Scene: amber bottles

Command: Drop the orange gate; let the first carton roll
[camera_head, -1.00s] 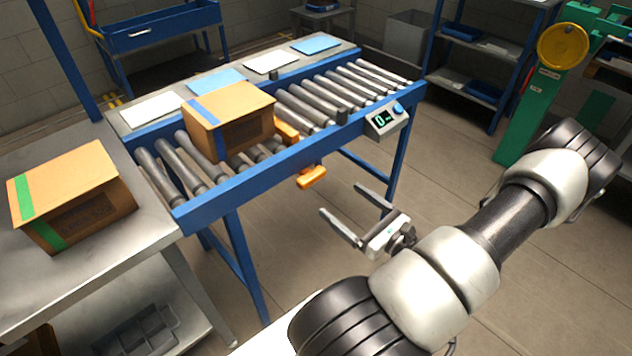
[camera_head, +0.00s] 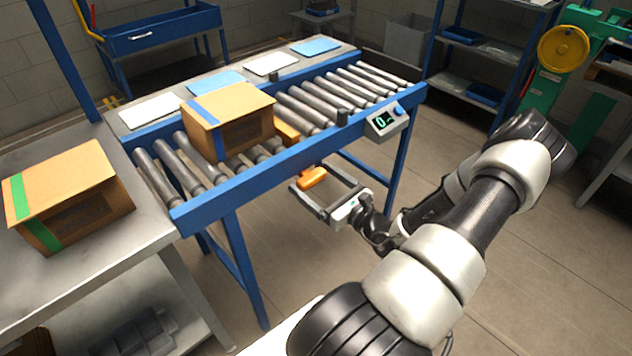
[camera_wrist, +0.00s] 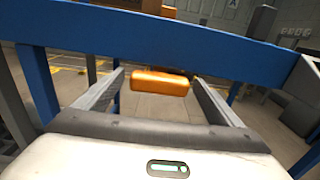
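The orange gate (camera_head: 287,132) stands up between the rollers, right against the carton with the blue tape (camera_head: 232,118) on the conveyor. Its orange handle (camera_head: 312,177) sticks out below the blue side rail, and it also shows in the wrist view (camera_wrist: 160,82). My gripper (camera_head: 308,188) is open at the rail's near side. Its two fingers reach on either side of the handle, with gaps visible between handle and fingers in the wrist view. A second carton with green tape (camera_head: 70,192) sits on the metal table at left.
The blue side rail (camera_head: 250,178) runs close above my gripper. A scale display (camera_head: 387,121) is fixed to the rail at right. Rollers (camera_head: 340,88) beyond the gate are clear. Blue and white sheets (camera_head: 215,82) lie along the far ledge.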

